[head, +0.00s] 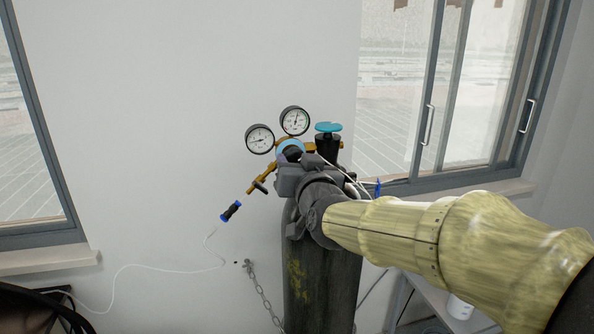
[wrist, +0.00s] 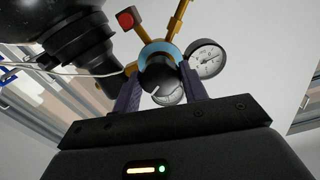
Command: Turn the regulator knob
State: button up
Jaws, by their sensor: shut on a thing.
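The regulator knob (wrist: 157,72) is black and sits in front of a light blue ring (wrist: 160,50) on the brass regulator. In the head view the knob (head: 292,153) is partly hidden by my gripper (head: 290,163). In the wrist view my gripper (wrist: 160,78) has its two purple fingers on either side of the knob, shut on it. Two round white-faced gauges, the left one (head: 260,139) and the right one (head: 295,121), stand above the regulator. The wrist view shows one gauge (wrist: 206,60) clearly and another partly behind the knob.
The regulator is mounted on a dark gas cylinder (head: 318,280) with a blue valve handwheel (head: 328,127). A thin white hose (head: 150,266) hangs from a blue-black fitting (head: 231,211). A chain (head: 258,285) runs by the wall. Windows flank the wall; a low table is at lower right.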

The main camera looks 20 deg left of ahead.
jog(key=shift+a+m+b, duration=0.15)
jog(key=shift+m+b, duration=5)
jog(key=shift+m, duration=2.35)
jog(key=shift+r, duration=0.1)
